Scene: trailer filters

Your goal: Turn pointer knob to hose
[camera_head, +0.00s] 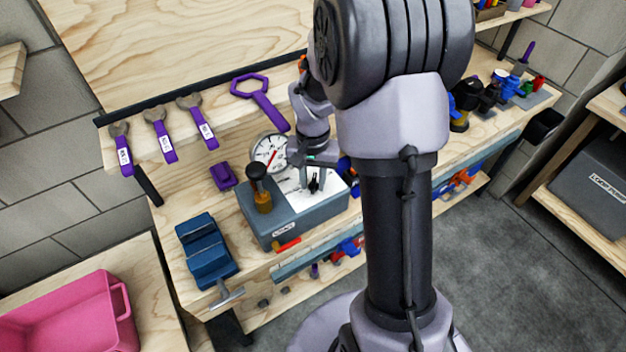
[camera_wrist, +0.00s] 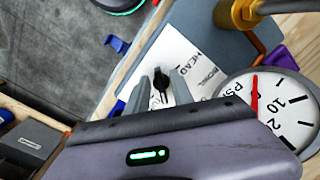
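The black pointer knob (camera_wrist: 160,84) stands on the white label plate (camera_wrist: 192,62) of a grey box. In the head view the knob (camera_head: 315,184) shows as a small dark shape at my gripper (camera_head: 313,178), above the grey box (camera_head: 310,217). I cannot tell which mark the knob points at. The lower part of the knob is partly hidden by my gripper in the wrist view.
A round pressure gauge (camera_wrist: 268,105) with a red needle is close to my gripper. A brass fitting with a dark knob (camera_head: 257,177) rises from the box. A blue vise (camera_head: 205,250) is left of it. Purple wrenches (camera_head: 160,135) hang behind.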

